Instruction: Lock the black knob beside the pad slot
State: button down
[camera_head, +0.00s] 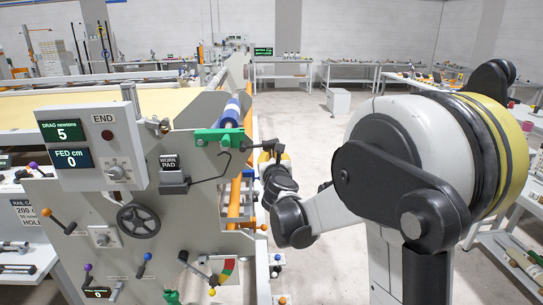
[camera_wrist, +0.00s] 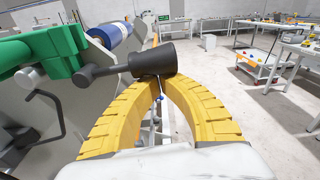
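The black knob (camera_wrist: 153,59) is a tapered cylinder on a black rod, which comes out of a green block (camera_wrist: 52,52) in the wrist view. In the head view the knob (camera_head: 268,146) stands out to the right of the green block (camera_head: 218,138). My gripper (camera_wrist: 160,82) has two yellow ribbed fingers whose tips nearly meet just under the knob. The knob lies across both tips, not between them; whether they touch is unclear. In the head view my gripper (camera_head: 283,158) is partly hidden by my wrist. A black holder (camera_head: 174,184) sits under the WORN PAD label (camera_head: 168,161).
A bent black wire (camera_head: 213,171) runs below the green block. A blue and white roller (camera_head: 232,110) lies behind it. The grey panel carries a handwheel (camera_head: 138,219), levers and a display box (camera_head: 92,147) reading 5 and 0. Open floor (camera_head: 297,115) lies right of the machine.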

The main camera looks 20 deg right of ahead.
aim_at(273, 146)
notch_tip(273, 146, up, 4)
jog(key=n+p, duration=0.1)
jog(key=n, duration=0.1)
jog(key=n+p, duration=0.1)
jog(key=shift+d+f+n+h+p, duration=0.15)
jog(key=shift+f+n+h+p, duration=0.1)
jog(key=shift+n+h+p, duration=0.05)
jog(key=r+n+p, duration=0.1)
jog(key=n, duration=0.1)
jog(key=a+r+n+p, duration=0.1)
jog(key=r+n, duration=0.1)
jog(key=shift+w+r, duration=0.1)
jog(key=shift+r, duration=0.2)
jog(key=r+n, duration=0.1)
jog(key=a+n+p, duration=0.1)
jog(key=n, duration=0.1)
jog(key=shift+w+a+r+h, duration=0.1)
jog(key=shift+w+r+h, duration=0.1)
jog(key=shift+r+h, duration=0.2)
jog(key=shift+w+a+r+n+p, duration=0.3)
jog(key=shift+a+r+n+p, duration=0.4)
jog(key=shift+n, duration=0.5)
jog(key=shift+w+a+r+n, duration=0.2)
jog(key=shift+a+r+n, duration=0.3)
jog(key=shift+n, duration=0.4)
jog(key=shift+w+a+p, duration=0.15)
jog(key=shift+a+p, duration=0.2)
jog(key=shift+a, duration=0.2)
jog(key=shift+r, duration=0.1)
